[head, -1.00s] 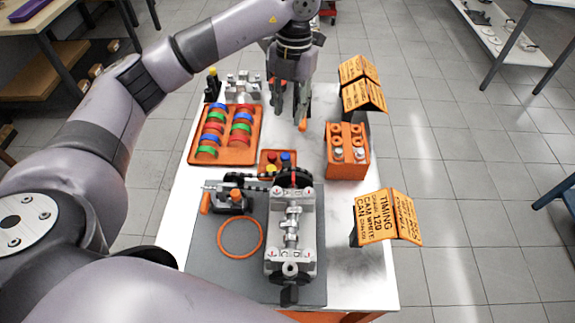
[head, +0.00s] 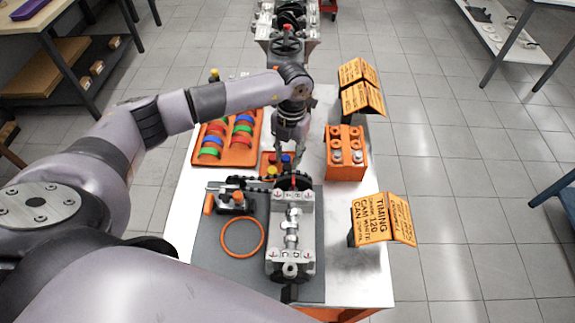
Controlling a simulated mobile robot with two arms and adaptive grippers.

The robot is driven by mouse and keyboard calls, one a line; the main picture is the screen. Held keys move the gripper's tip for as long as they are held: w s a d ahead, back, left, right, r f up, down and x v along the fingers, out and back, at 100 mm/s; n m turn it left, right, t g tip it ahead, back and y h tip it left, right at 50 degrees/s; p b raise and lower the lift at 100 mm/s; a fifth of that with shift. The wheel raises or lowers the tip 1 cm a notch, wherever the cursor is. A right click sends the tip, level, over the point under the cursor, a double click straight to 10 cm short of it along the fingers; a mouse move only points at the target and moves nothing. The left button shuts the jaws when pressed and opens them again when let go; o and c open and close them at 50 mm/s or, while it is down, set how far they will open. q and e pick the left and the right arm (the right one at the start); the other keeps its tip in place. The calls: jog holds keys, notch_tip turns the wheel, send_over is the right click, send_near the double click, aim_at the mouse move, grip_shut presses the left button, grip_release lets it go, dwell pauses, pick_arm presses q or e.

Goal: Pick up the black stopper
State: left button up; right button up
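I cannot make out a black stopper for certain. A small orange tray (head: 265,163) at the middle of the white table holds small coloured pieces: a red one (head: 272,159), a yellow one (head: 271,170) and a blue one (head: 286,159). My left gripper (head: 289,160) points down over the right part of this tray and hides some of it. Its fingers are small and partly lost against the dark parts behind, so I cannot tell whether they are apart or hold anything. My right gripper is not in view.
A grey engine block (head: 292,233) with a dark wheel stands just in front of the tray. An orange rack (head: 227,158) of coloured rings is left, an orange box (head: 346,165) right. Orange signs (head: 384,219) stand along the right edge. An orange ring (head: 241,238) lies on the mat.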

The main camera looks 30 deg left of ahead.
aim_at(288, 166)
pick_arm(q)
notch_tip(288, 166, down, 3)
jog(key=shift+f+p, duration=0.15)
jog(key=shift+p, duration=0.2)
jog(key=shift+s, duration=0.1)
jog(key=shift+c, duration=0.2)
jog(key=c, duration=0.5)
jog(key=shift+c, duration=0.2)
notch_tip(288, 166, up, 20)
jog(key=b, duration=0.4)
